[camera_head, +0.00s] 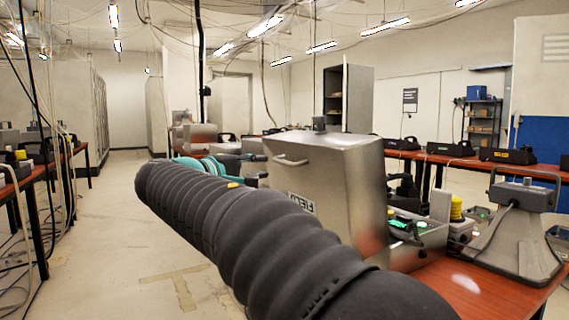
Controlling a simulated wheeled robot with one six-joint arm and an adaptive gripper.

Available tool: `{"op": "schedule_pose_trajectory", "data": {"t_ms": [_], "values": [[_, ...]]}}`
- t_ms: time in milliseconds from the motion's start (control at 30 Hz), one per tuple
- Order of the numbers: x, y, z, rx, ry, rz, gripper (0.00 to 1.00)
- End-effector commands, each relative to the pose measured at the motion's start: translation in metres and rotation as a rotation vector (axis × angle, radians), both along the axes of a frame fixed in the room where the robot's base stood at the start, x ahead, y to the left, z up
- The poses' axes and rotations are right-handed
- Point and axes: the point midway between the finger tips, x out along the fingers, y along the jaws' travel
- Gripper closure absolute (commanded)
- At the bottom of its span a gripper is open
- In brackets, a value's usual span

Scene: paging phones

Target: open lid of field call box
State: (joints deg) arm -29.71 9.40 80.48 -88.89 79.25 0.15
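The field call box is a silver metal case on the red-brown table. Its lid (330,190) stands raised and tilted, with a handle at its upper left and a FIELD label that reads upside down. The open lower part (430,243) shows to the right, with dark parts and green lights inside. My dark ribbed arm crosses in front of the lid's lower left. Teal joints show behind the arm and run toward the lid's back. My gripper cannot be made out clearly; the lid hides that area. Dark shapes at the lid's right edge are unclear.
A grey wedge-shaped desk unit (515,235) stands on the table (470,285) right of the box. A yellow-topped device (456,210) sits between them. Several black phones line the back table. The floor (110,240) at the left is open, with cables hanging at the far left.

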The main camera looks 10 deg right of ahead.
Motion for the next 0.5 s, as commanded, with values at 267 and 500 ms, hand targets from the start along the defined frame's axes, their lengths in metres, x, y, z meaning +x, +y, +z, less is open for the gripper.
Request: {"op": "schedule_pose_trajectory", "data": {"t_ms": [267, 500], "values": [[0.035, -0.042, -0.001, 0.001, 0.001, -0.003, 0.76], [0.057, -0.067, -0.002, 0.001, 0.001, 0.0, 0.76]]}}
